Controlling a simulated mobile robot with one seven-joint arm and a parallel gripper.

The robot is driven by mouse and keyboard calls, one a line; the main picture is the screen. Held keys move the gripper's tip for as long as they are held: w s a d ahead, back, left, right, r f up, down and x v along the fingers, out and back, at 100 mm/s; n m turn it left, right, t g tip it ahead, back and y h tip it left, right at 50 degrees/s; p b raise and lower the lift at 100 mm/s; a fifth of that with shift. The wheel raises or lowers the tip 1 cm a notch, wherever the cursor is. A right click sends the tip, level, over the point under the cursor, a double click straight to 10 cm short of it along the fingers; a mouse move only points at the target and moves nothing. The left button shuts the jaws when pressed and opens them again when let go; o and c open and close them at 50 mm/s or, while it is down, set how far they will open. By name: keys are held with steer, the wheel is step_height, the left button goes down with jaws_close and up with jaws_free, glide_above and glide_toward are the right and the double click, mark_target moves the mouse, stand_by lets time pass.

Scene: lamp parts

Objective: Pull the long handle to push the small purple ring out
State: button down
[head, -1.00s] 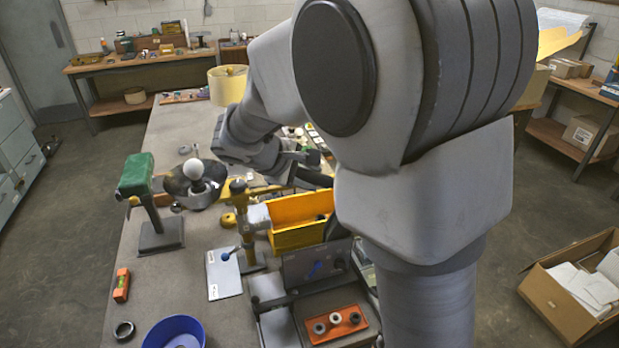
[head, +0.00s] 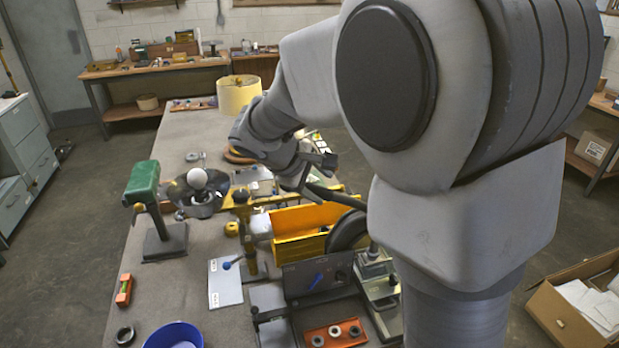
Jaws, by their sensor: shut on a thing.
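My gripper (head: 313,168) is at the end of my arm over the middle of the table, partly hidden by my wrist. It appears shut at the upper end of a dark long handle (head: 338,197). The handle slopes down to the right toward a black round disc (head: 346,232) of a press-like machine, partly hidden behind my arm. The machine's grey lower parts (head: 378,268) show beside my arm. I cannot make out the small purple ring; the spot under the press is hidden or too small.
A yellow bin (head: 300,222) stands left of the disc. In front are a dark box with a blue knob (head: 317,281) and an orange tray (head: 333,336) with small rings. A green-topped stand (head: 142,183), black bowl and blue bowl (head: 172,335) are at left.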

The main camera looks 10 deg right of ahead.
steer(key=shift+w+d+r+t, duration=0.15)
steer(key=shift+w+d+r, duration=0.15)
steer(key=shift+r, duration=0.25)
steer(key=shift+w+d+r+t, duration=0.15)
steer(key=shift+w+d+r, duration=0.05)
steer(key=shift+d+r, duration=0.25)
steer(key=c, duration=0.5)
jaws_free()
steer(key=shift+c, duration=0.2)
steer(key=shift+d, duration=0.15)
steer(key=shift+a+f, duration=0.15)
steer(key=shift+a, duration=0.05)
steer(key=shift+p+v, duration=0.35)
steer(key=shift+v, duration=0.85)
steer(key=shift+s+a, duration=0.15)
steer(key=shift+a, duration=0.45)
steer(key=a+f+v, duration=0.1)
steer(key=a+v, duration=0.1)
steer(key=v, duration=1.4)
steer(key=shift+a+f, duration=0.15)
steer(key=shift+f, duration=0.05)
steer(key=shift+s, duration=0.15)
